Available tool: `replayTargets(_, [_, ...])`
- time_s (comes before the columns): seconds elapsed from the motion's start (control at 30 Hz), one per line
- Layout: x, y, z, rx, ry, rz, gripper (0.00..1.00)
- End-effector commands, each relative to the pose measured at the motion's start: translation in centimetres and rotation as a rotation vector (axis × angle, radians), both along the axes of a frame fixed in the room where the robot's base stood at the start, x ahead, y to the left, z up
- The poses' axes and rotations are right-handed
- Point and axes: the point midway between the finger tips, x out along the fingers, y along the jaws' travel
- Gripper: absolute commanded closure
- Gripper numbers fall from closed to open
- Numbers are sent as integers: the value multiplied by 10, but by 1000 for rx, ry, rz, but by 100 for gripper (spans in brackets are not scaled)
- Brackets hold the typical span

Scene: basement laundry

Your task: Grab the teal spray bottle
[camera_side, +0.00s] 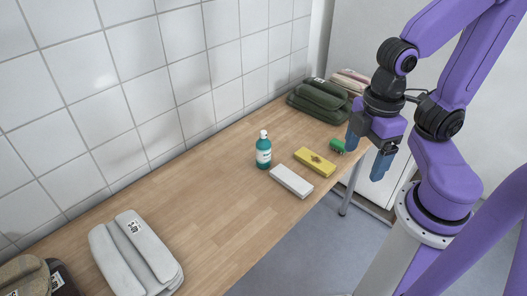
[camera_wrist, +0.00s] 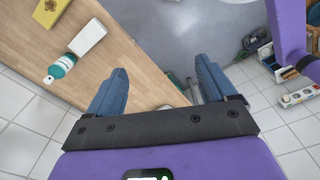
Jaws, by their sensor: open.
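The teal spray bottle (camera_side: 263,152) stands upright on the wooden table, with a white cap and a white label. In the wrist view the bottle (camera_wrist: 60,68) shows at the left, well off to the side of the fingers. My gripper (camera_side: 369,158) is open and empty, with blue fingers pointing down. It hangs above the table's front edge, to the right of the bottle and apart from it. In the wrist view my gripper (camera_wrist: 160,88) has its two fingers spread wide with nothing between them.
Beside the bottle lie a white box (camera_side: 291,181), a yellow box (camera_side: 315,161) and a small green object (camera_side: 337,146). Folded dark green cloth (camera_side: 319,97) lies at the far end, folded grey cloth (camera_side: 135,255) at the near end. A tiled wall (camera_side: 150,70) runs behind the table (camera_side: 205,205).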

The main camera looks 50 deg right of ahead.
Motion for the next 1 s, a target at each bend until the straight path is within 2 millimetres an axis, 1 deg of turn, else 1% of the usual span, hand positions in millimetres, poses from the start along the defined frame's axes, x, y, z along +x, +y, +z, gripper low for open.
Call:
replayTargets(0.23, [0,0,0,-3,0,0,16])
replayTargets(0.37, [7,-1,-5,-55,-2,10,16])
replayTargets(0.47, [19,-2,-13,-151,-7,34,16])
replayTargets(0.57, [36,-5,-24,-277,-18,67,16])
replayTargets(1.0, [117,-11,-73,-824,-81,262,16])
